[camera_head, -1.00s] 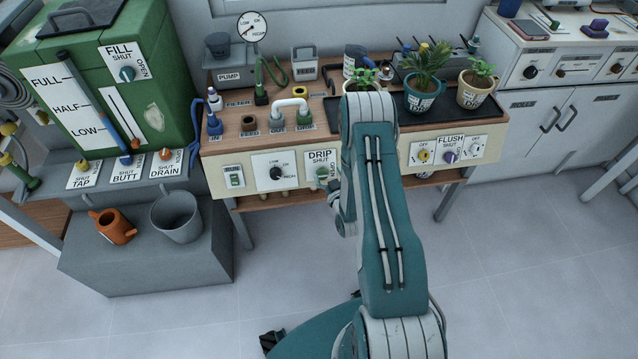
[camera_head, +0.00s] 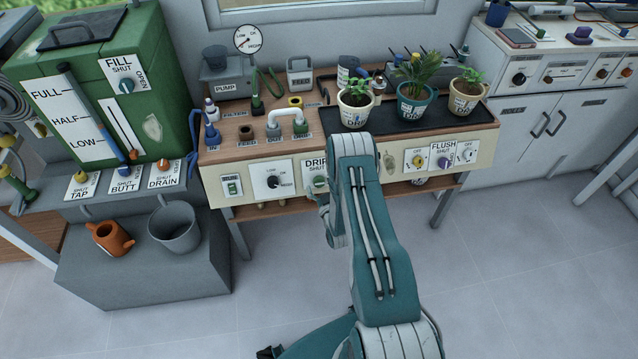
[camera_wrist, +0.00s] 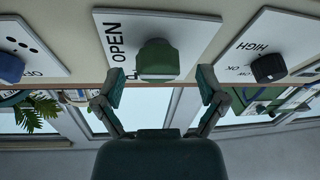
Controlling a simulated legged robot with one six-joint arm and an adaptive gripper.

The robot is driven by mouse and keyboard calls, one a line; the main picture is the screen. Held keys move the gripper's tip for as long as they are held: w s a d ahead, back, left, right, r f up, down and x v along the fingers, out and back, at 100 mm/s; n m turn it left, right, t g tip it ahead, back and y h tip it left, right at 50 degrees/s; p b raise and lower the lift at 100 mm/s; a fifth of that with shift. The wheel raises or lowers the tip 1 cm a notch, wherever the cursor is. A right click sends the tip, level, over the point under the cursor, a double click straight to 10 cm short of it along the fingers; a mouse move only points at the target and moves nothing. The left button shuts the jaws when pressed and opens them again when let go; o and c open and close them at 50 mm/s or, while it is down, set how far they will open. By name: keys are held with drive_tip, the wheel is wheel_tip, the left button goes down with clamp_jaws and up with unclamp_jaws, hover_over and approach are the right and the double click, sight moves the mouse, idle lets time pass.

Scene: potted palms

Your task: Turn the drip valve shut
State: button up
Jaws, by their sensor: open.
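The drip valve is a green knob (camera_wrist: 158,60) on a white plate (camera_wrist: 190,30) marked OPEN in the wrist view, which shows the panel upside down. In the head view the DRIP plate (camera_head: 313,166) is on the bench's front panel, partly hidden behind my arm, with a bit of the green knob (camera_head: 319,181) showing. My gripper (camera_wrist: 162,80) is open in the wrist view, with one fingertip on either side of the knob's near end.
Next to the drip plate is a black LOW-OK-HIGH dial (camera_head: 272,182). Potted plants (camera_head: 355,105) stand on a black tray above. The floor in front is clear.

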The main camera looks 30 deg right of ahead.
drive_tip(key=shift+w+d, duration=0.2)
drive_tip(key=shift+w, duration=0.45)
drive_tip(key=c, duration=1.1)
drive_tip(key=shift+c, duration=0.2)
